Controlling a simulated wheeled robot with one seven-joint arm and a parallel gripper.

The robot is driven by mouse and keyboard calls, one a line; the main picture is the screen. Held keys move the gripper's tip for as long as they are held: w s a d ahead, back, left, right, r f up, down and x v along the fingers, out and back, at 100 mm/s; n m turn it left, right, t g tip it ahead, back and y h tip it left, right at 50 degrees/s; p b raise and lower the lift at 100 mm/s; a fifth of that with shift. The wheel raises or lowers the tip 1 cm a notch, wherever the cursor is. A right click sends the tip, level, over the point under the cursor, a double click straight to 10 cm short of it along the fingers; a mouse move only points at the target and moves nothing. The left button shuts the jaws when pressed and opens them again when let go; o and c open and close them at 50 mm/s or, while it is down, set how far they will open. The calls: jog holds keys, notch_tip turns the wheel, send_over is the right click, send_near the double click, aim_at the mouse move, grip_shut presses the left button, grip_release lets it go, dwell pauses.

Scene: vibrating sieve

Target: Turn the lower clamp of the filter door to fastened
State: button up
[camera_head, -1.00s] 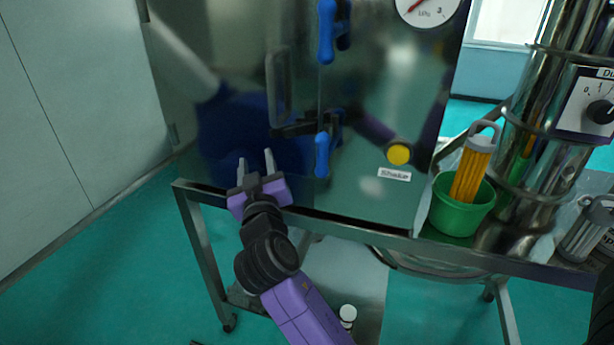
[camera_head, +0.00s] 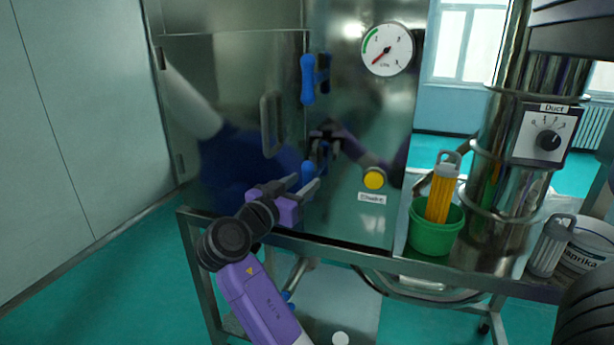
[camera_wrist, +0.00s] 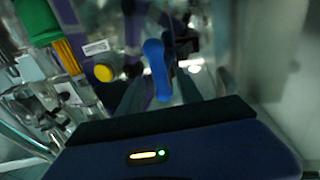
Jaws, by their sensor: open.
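The filter door (camera_head: 235,110) is a shiny steel panel with a bar handle (camera_head: 269,125). The lower clamp (camera_head: 308,170) has a blue handle at the door's right edge, partly hidden behind my gripper in the head view. It also shows in the wrist view (camera_wrist: 157,68), where its blue handle lies between and ahead of my open fingers. My gripper (camera_head: 306,184) is open and empty, its fingertips close by the lower clamp; I cannot tell whether they touch it. The upper clamp (camera_head: 308,79) has its blue handle pointing roughly upright.
A yellow button (camera_head: 374,178) with a label is right of the clamp, below a pressure gauge (camera_head: 387,49). A green bucket (camera_head: 436,228) with a yellow-orange filter stands on the steel table (camera_head: 400,262). A steel duct column with a knob panel (camera_head: 546,135) stands further right.

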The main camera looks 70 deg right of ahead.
aim_at(305, 181)
jog(key=shift+s+d, duration=0.15)
jog(key=shift+d, duration=1.45)
jog(key=shift+c, duration=0.2)
grip_shut()
